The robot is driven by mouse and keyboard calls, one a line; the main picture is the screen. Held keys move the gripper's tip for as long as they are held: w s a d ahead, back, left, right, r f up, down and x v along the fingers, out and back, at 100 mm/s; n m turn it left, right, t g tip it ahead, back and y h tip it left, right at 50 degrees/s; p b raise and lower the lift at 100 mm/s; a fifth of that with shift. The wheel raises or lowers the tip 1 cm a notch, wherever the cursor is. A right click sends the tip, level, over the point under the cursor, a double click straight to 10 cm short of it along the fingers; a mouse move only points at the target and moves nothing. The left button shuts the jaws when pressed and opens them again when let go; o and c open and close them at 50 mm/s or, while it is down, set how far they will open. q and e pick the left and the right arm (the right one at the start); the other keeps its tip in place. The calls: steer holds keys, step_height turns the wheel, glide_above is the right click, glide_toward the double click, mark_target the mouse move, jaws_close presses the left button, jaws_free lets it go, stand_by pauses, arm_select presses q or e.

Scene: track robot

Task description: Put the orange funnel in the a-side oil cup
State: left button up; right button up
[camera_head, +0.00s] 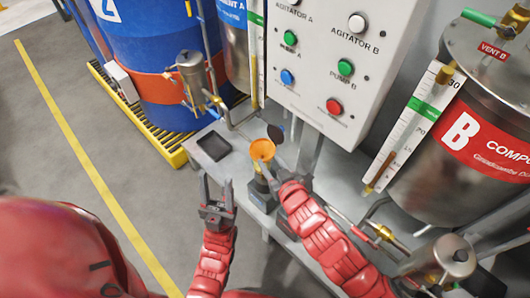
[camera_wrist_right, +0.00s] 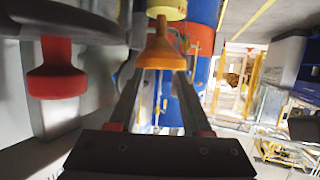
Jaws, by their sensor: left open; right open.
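The orange funnel (camera_head: 262,150) is at the back of the grey bench, wide mouth up, below the control panel. My right gripper (camera_head: 264,171) is at the funnel, its fingers partly hidden by my arm. In the right wrist view the funnel (camera_wrist_right: 160,55) shows between the two open fingers; I cannot tell whether they touch it. My left gripper (camera_head: 215,192) is open and empty, in front of the bench. A metal cup (camera_head: 192,68) stands by the blue drum on the A side; whether it is the a-side oil cup is unclear.
A black tray (camera_head: 213,146) lies on the bench (camera_head: 236,160). The control panel (camera_head: 325,60) stands close behind the funnel. The B tank (camera_head: 465,150) and a second metal cup (camera_head: 446,262) are at the right. Open floor (camera_head: 60,120) lies left of the bench.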

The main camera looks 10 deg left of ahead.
steer(key=p+v, duration=0.2)
steer(key=v, duration=0.4)
steer(key=shift+s, duration=0.2)
